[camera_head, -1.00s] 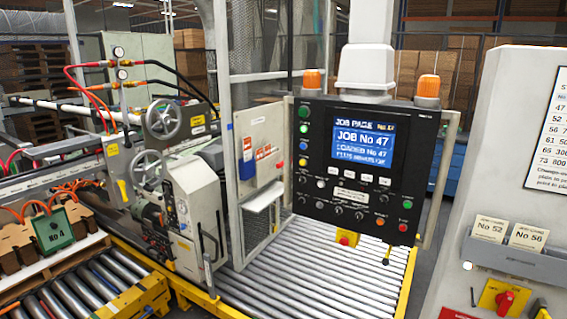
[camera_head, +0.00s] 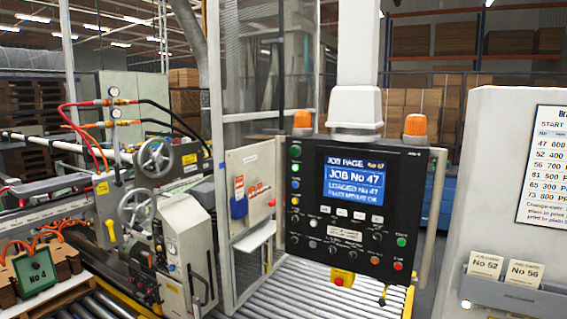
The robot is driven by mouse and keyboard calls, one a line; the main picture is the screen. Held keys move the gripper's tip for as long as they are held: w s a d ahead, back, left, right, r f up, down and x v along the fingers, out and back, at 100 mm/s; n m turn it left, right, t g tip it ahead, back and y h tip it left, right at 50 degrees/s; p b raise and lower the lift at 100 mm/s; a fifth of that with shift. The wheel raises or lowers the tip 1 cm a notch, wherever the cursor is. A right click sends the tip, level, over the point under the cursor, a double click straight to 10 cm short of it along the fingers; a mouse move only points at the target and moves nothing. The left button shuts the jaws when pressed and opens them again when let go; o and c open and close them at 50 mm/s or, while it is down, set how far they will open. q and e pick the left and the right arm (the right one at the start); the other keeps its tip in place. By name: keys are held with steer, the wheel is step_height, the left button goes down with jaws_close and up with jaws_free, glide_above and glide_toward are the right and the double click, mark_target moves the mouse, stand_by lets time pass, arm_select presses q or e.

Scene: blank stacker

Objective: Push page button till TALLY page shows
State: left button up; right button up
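The control panel (camera_head: 318,240) hangs upright in the middle of the head view. Its screen (camera_head: 352,182) is lit blue and reads "JOB PAGE", "JOB No 47", "LOADED No 47" and a smaller line. A row of white buttons (camera_head: 341,212) sits just under the screen; their labels are too small to read. Coloured buttons run down the panel's left edge, and green (camera_head: 401,241) and red (camera_head: 398,266) buttons sit at its lower right. Neither of my grippers is in view.
A roller conveyor (camera_head: 290,292) runs below the panel. A machine with handwheels (camera_head: 137,207) stands to the left. A pale cabinet (camera_head: 487,190) at the right carries a number chart (camera_head: 545,165) and job cards No 52 (camera_head: 484,266) and No 56 (camera_head: 523,272).

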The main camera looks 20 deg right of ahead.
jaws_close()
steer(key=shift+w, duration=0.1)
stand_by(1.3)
